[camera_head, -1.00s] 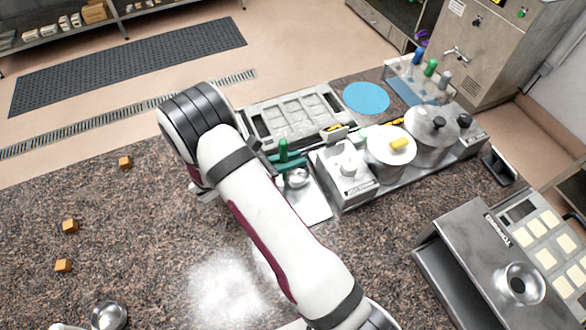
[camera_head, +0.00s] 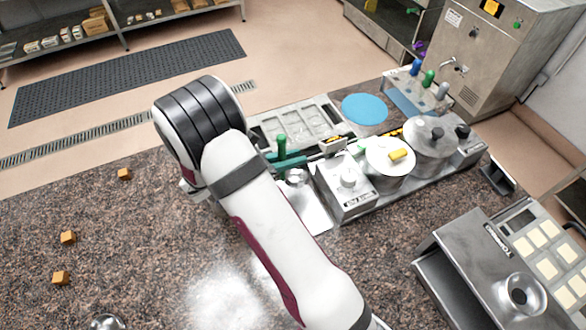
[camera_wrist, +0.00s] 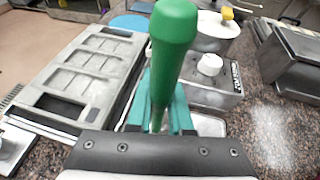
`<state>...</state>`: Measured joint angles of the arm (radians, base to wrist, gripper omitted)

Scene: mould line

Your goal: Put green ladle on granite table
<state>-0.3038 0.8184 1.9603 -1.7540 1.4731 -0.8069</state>
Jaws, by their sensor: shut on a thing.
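The green ladle has an upright green handle (camera_head: 281,146) and a shiny metal bowl (camera_head: 296,177). My gripper (camera_head: 287,162), with teal fingers, is shut around the handle. In the wrist view the handle (camera_wrist: 172,60) rises between the fingers and leans slightly; the bowl is hidden there. The bowl is over or near a flat metal plate (camera_head: 314,213) left of the melter unit; I cannot tell its exact height. The granite table (camera_head: 140,235) is the speckled brown-grey top, broad and mostly bare at left. My arm covers part of it.
A grey mould tray (camera_head: 298,124) lies behind the gripper. Pots with lids (camera_head: 432,135), one with a yellow knob (camera_head: 399,155), stand right. Several small orange cubes (camera_head: 68,237) lie at left. A steel machine (camera_head: 485,265) stands front right. A metal bowl (camera_head: 106,322) shows at the bottom edge.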

